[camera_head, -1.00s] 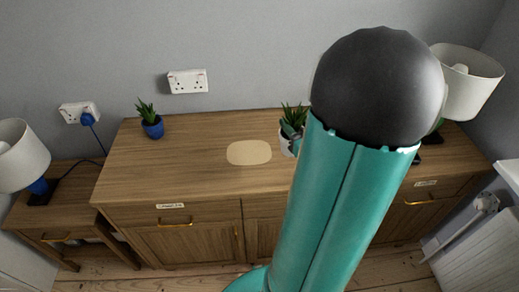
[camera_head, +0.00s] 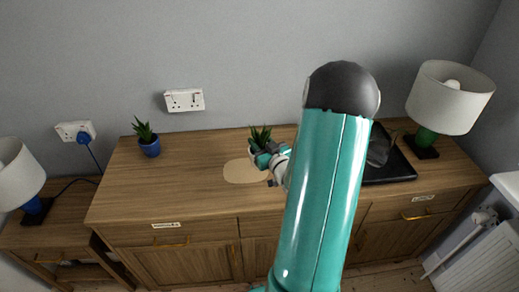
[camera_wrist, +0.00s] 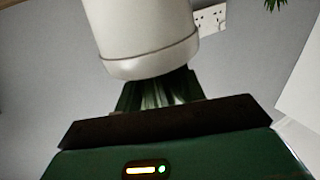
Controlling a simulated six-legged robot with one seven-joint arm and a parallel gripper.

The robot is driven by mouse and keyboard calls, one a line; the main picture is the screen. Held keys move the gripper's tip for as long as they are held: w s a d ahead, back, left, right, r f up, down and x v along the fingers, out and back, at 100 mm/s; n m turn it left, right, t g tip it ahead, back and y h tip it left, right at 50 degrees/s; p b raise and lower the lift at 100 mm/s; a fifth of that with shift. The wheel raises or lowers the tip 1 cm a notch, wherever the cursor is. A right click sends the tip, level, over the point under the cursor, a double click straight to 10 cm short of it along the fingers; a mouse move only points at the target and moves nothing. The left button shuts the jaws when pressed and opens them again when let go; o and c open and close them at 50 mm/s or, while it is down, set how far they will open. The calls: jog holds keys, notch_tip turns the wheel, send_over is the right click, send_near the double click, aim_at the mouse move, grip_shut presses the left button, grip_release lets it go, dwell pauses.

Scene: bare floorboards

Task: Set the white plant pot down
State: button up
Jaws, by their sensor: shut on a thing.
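The white plant pot (camera_wrist: 145,35) fills the top of the wrist view, with its rim downward in that picture and green leaves below. In the head view the spiky plant (camera_head: 260,136) shows above my gripper (camera_head: 262,158), which hides most of the pot. My gripper is shut on the pot. A beige rounded patch (camera_head: 240,174) lies on the wooden sideboard top (camera_head: 190,190). The pot appears at the patch's back right edge. I cannot tell whether its base touches the surface.
A blue pot (camera_head: 150,148) with a plant stands at the back left of the sideboard. A black tray (camera_head: 398,172) and a lamp (camera_head: 447,100) are at the right. Another lamp (camera_head: 16,168) stands on a lower table at the left. The sideboard's left half is mostly clear.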

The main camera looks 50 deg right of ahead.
jog(key=shift+w+f, duration=0.3)
jog(key=shift+f, duration=1.5)
jog(key=shift+f, duration=0.2)
jog(key=o, duration=1.3)
jog(key=shift+r, duration=0.2)
jog(key=v, duration=1.2)
